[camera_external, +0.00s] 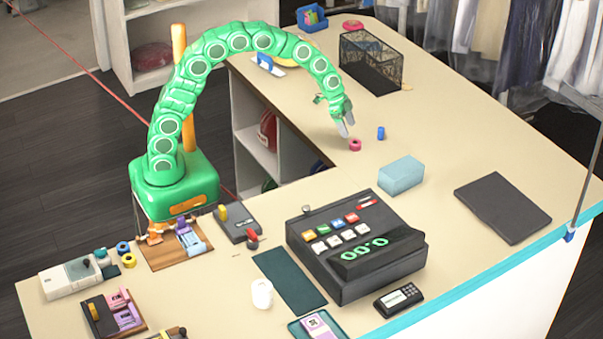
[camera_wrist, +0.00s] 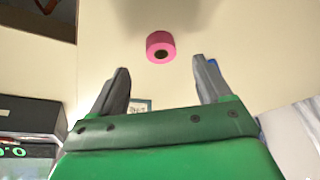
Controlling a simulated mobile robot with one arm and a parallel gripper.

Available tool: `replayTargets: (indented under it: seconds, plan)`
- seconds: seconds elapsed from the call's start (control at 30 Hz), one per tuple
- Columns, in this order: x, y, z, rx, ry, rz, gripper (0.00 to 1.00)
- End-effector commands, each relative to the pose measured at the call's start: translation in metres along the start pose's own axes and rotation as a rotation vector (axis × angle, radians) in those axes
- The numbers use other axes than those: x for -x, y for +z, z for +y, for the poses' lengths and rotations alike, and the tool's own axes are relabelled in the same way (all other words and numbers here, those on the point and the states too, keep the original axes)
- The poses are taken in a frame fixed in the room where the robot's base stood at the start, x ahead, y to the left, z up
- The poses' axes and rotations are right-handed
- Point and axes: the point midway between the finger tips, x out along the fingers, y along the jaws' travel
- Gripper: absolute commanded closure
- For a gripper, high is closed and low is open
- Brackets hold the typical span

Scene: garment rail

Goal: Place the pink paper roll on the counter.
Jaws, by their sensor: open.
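The pink paper roll (camera_external: 355,144) lies on the cream counter (camera_external: 445,148), close to its inner edge. In the wrist view the pink roll (camera_wrist: 161,46) shows ahead of the fingers, with a dark hole in its middle. My gripper (camera_external: 346,127) hangs just above and beside the roll in the external view. In the wrist view my gripper (camera_wrist: 160,78) has its two grey fingers spread with nothing between them, and the roll appears beyond the tips. I cannot tell whether a finger touches the roll.
A small blue cylinder (camera_external: 381,133) stands right of the roll. A light blue block (camera_external: 401,175), a black cash register (camera_external: 356,245) and a black mesh basket (camera_external: 371,62) are nearby. A dark flat folder (camera_external: 502,208) lies to the right. The counter between them is clear.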

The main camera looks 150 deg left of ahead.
Motion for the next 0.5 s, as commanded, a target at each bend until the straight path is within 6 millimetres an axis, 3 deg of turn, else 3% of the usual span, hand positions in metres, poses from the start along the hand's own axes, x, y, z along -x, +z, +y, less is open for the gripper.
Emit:
replayTargets:
  seconds: [0.5]
  plan:
    - [-0.049, -0.002, -0.001, -0.001, 0.003, -0.004, 0.22]
